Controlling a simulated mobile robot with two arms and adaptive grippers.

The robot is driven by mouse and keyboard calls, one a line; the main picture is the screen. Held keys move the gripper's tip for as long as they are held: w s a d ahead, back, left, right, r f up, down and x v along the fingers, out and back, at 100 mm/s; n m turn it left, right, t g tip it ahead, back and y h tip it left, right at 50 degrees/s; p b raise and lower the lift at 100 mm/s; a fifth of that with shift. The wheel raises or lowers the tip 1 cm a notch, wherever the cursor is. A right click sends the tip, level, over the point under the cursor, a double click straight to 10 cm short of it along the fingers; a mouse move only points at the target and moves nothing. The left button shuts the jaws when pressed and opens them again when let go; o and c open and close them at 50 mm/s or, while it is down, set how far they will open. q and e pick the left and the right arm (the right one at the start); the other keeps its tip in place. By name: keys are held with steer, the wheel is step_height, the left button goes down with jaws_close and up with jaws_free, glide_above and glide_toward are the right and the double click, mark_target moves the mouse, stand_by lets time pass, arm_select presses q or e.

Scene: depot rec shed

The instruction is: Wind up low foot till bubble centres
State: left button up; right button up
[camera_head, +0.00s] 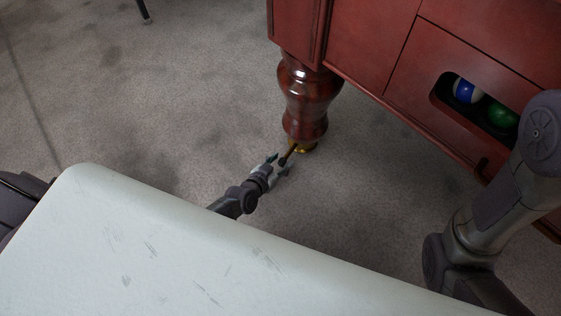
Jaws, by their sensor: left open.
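A turned, glossy red-brown wooden leg (305,95) stands under the corner of a red pool table (370,40). At its bottom is a brass-coloured foot (306,148), close to the carpet. A thin dark bar (289,154) slants down from the foot toward my left gripper (280,166). My left gripper is open, its fingertips on either side of the bar's lower end; I cannot tell whether they touch it. My right arm shows at the right edge, but its gripper is out of view. No bubble level is in sight.
The table side has a ball pocket opening with a blue-and-white ball (466,90) and a green ball (501,114). Grey carpet (170,100) is clear left of the leg. A thin black leg (145,12) stands at the top left.

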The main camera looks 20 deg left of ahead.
arm_select(q)
steer(key=s+a, duration=0.1)
steer(key=s, duration=0.3)
steer(key=s+a, duration=0.1)
steer(key=s, duration=0.4)
steer(key=s+a+r, duration=0.1)
steer(key=s, duration=0.4)
steer(key=shift+s+a, duration=0.2)
steer(key=shift+s, duration=0.05)
